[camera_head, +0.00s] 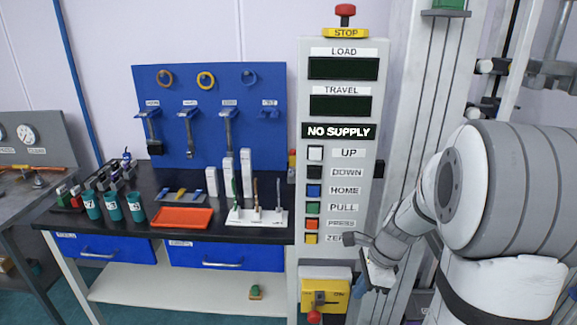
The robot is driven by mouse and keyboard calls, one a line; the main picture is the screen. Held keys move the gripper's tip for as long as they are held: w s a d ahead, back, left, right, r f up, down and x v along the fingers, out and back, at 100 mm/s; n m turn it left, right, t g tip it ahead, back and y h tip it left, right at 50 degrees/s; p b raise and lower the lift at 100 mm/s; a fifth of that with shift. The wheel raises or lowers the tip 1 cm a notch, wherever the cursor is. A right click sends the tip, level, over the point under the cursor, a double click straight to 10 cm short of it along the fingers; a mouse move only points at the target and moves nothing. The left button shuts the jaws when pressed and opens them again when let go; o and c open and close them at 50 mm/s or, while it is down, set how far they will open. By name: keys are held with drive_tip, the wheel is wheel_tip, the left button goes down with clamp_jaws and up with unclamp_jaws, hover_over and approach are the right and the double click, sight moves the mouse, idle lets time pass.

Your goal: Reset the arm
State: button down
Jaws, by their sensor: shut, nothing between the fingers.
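My gripper (352,262) is at the end of my white and grey arm, which reaches in from the right. It is small in the picture and sits in front of the lower right side of the control panel (380,150), near the ZERO button. The fingers look closed and I see nothing held. Part of the gripper is dark against the machine frame, so its exact distance from the panel is unclear.
A red STOP button (345,12) tops the panel. A black bench (110,215) at left holds an orange tray (182,218), teal cups (112,207) and a white stand (257,217). A yellow switch box (326,292) sits below the panel. The machine's column (425,80) stands behind my arm.

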drive_tip(key=s+a+r+n+t+h, duration=0.1)
drive_tip(key=s+a+r+n, duration=0.2)
drive_tip(key=s+r+n, duration=0.2)
drive_tip(key=s+a+r+n+h, duration=0.2)
drive_tip(key=s+r+n, duration=0.3)
drive_tip(key=n, duration=0.9)
drive_tip(key=s+a, duration=0.1)
drive_tip(key=s, duration=0.2)
drive_tip(key=shift+s+a+t, duration=0.25)
drive_tip(key=shift+s+t, duration=0.15)
